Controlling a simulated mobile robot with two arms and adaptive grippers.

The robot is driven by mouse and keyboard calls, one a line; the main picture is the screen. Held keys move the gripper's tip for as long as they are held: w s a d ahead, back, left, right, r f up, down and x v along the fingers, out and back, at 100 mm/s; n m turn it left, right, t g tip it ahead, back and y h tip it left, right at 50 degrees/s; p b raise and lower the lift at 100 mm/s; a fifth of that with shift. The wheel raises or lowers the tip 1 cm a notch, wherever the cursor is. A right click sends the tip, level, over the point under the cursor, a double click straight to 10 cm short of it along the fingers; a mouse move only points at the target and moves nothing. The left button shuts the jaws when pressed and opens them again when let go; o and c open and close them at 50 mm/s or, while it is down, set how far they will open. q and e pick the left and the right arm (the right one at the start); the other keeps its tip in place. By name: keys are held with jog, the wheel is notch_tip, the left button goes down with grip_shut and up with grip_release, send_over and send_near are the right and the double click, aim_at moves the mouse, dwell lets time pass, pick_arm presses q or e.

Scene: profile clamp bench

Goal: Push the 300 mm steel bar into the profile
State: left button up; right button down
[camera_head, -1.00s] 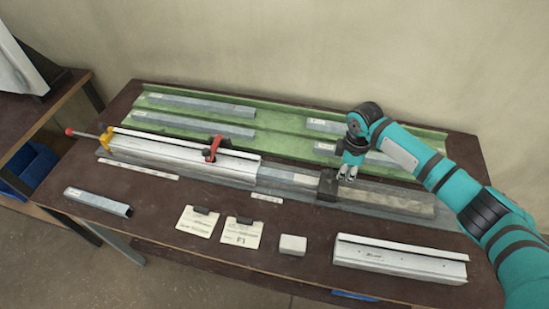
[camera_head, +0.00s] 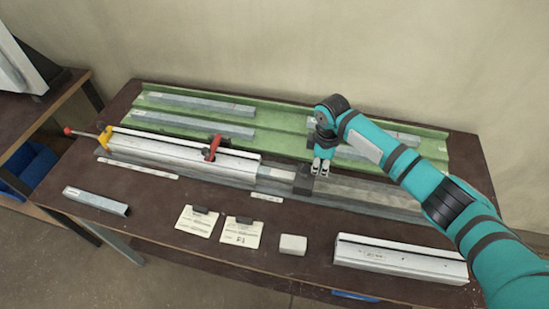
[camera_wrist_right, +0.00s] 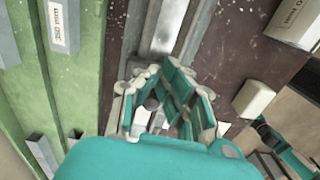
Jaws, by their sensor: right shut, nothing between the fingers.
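The aluminium profile (camera_head: 180,151) lies in the fixture at the left under the red clamp (camera_head: 212,147). The steel bar (camera_head: 276,174) lies in line with it, its left end at the profile's right mouth. Only a short length shows between the profile and a dark block (camera_head: 303,180). My right gripper (camera_head: 320,170) is shut and empty, pointing down just right of the block, apparently touching it. In the right wrist view its fingers (camera_wrist_right: 165,108) are over the rail, with a grey strip (camera_wrist_right: 168,28) ahead. My left gripper is in neither view.
A green tray (camera_head: 285,120) with several bars lies behind the rail. In front are a short bar (camera_head: 97,201), two cards (camera_head: 241,232), a pale block (camera_head: 292,244) and a loose profile (camera_head: 400,257). The rail right of my gripper is clear.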

jog(key=b, duration=0.1)
send_over(293, 176)
jog(key=d, duration=0.2)
jog(key=shift+s, duration=0.2)
jog(key=shift+w+a+b, duration=0.2)
jog(key=shift+a+b, duration=0.15)
jog(key=shift+a, duration=0.3)
jog(key=shift+w+a+b, duration=0.15)
jog(key=shift+a+b, duration=0.2)
jog(key=shift+a, duration=0.25)
jog(key=shift+w+a+b, duration=0.1)
jog(key=shift+a+b, duration=0.2)
jog(key=shift+a, duration=0.2)
jog(key=shift+d+r+p, duration=0.1)
jog(key=shift+d+p, duration=0.7)
jog(key=shift+p, duration=0.15)
notch_tip(293, 176, up, 7)
jog(key=p, duration=0.6)
jog(key=shift+p, duration=0.4)
